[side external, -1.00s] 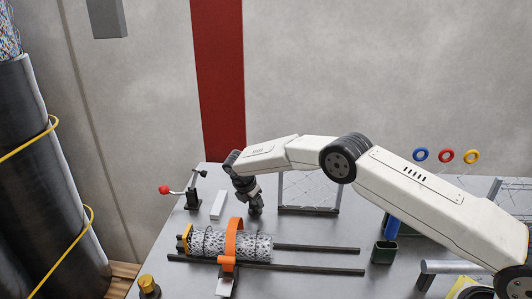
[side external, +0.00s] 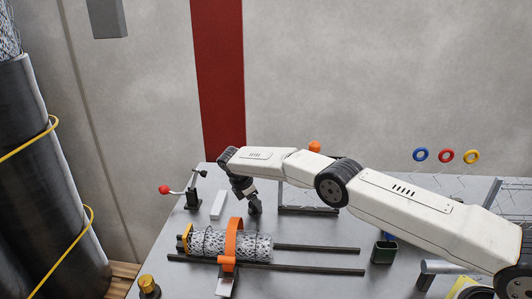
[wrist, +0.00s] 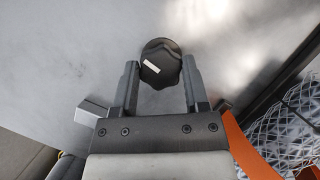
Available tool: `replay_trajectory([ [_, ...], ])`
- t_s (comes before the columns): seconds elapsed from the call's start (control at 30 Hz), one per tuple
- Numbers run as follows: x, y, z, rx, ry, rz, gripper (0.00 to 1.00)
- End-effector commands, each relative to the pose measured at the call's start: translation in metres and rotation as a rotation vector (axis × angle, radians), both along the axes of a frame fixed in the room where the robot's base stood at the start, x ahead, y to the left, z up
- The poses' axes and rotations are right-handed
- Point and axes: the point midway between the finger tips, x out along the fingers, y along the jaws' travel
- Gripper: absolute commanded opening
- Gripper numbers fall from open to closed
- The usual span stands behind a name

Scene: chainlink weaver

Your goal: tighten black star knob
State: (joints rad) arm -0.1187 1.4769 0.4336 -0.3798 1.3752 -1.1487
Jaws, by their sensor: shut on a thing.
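The black star knob (wrist: 160,62) shows in the wrist view as a dark lobed disc with a small white mark on its face. It lies between the two grey fingers of my gripper (wrist: 160,85), which are shut on its sides. In the side external view my gripper (side external: 254,206) points down at the grey table, behind the mesh roll.
A wire mesh roll (side external: 205,243) under an orange strap (side external: 232,237) lies on dark rails in front of my gripper. A red-tipped lever clamp (side external: 190,195) and a white block (side external: 218,206) stand to the left.

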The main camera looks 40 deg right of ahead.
Motion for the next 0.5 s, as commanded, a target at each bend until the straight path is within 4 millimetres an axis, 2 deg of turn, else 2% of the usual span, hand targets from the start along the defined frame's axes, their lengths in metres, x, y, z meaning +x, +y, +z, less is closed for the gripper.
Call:
replay_trajectory([
  [0.37, -0.0004, 0.0010, -0.0003, 0.001, 0.002, -0.003, 0.00],
  [0.4, -0.0004, 0.0010, -0.0003, 0.001, 0.002, -0.003, 0.64],
  [0.5, -0.0003, 0.0008, -0.0003, 0.001, 0.002, -0.003, 0.93],
])
